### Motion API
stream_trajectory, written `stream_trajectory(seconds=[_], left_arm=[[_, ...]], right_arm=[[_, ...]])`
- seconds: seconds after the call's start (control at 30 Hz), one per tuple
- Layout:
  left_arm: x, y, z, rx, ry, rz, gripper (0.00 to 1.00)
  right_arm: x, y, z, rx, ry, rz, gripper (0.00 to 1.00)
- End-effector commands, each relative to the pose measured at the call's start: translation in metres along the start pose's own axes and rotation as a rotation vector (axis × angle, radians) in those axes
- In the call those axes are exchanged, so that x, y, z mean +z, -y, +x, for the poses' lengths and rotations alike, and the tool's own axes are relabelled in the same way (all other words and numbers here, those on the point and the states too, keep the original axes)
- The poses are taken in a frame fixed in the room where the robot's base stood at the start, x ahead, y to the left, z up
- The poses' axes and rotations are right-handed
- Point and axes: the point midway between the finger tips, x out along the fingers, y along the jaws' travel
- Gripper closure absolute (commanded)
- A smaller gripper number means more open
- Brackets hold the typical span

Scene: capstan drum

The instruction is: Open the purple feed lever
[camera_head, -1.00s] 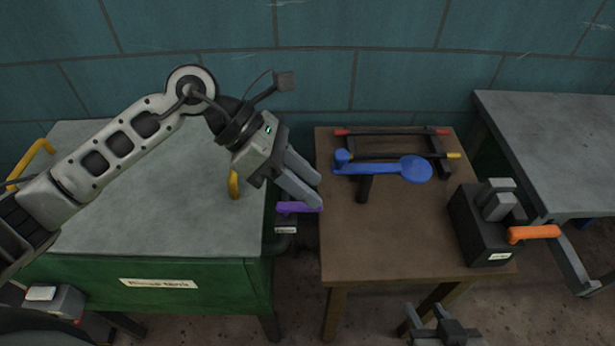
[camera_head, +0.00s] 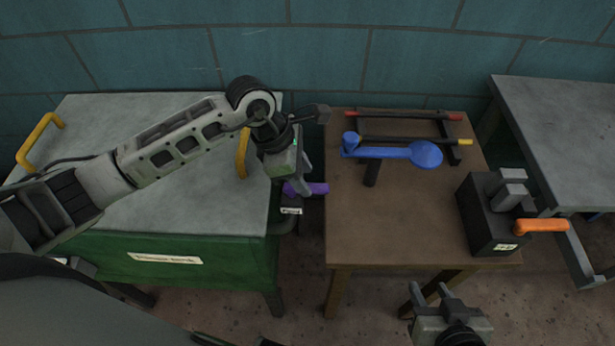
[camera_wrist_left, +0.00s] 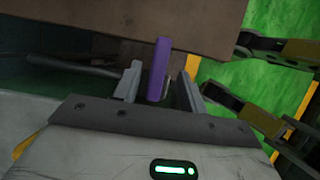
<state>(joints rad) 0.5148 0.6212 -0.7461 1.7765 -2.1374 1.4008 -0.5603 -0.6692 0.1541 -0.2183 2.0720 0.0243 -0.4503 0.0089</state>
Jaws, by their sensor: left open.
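The purple feed lever (camera_head: 312,188) sticks out to the right from a small labelled fitting (camera_head: 291,210) at the right side of the green bench. My left gripper (camera_head: 305,190) points down at the lever in the head view. In the left wrist view the lever (camera_wrist_left: 160,70) stands between the two open fingers (camera_wrist_left: 160,85), with a gap on its right; I cannot tell whether the left finger touches it. My right gripper (camera_head: 433,296) is at the bottom of the head view, apart from the lever, with its fingers spread.
The wooden table (camera_head: 400,225) right of the lever carries a blue spoon-shaped handle (camera_head: 390,153), a rack with red and yellow tipped rods (camera_head: 410,139), and a dark box (camera_head: 490,225) with an orange handle (camera_head: 541,225). The green bench (camera_head: 190,245) has yellow handles. A narrow gap separates bench and table.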

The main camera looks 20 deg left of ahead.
Motion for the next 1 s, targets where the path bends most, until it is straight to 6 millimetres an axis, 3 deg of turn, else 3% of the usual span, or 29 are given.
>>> stream_trajectory(seconds=[0.2, 0.53, 0.7, 1.0], left_arm=[[0.001, 0.000, 0.022, -0.002, 0.002, -0.001, 0.58], [0.000, 0.000, 0.025, 0.000, 0.001, 0.000, 0.58], [0.000, 0.000, 0.025, 0.000, 0.001, 0.000, 1.00], [0.000, 0.000, 0.025, -0.006, 0.001, 0.019, 1.00]], right_arm=[[-0.001, 0.000, 0.000, 0.000, -0.001, -0.001, 0.62], [-0.002, 0.001, 0.000, 0.000, -0.003, 0.002, 0.62], [-0.003, 0.001, 0.000, 0.000, -0.005, 0.005, 0.62], [-0.002, 0.001, 0.003, 0.000, -0.010, 0.008, 0.62]])
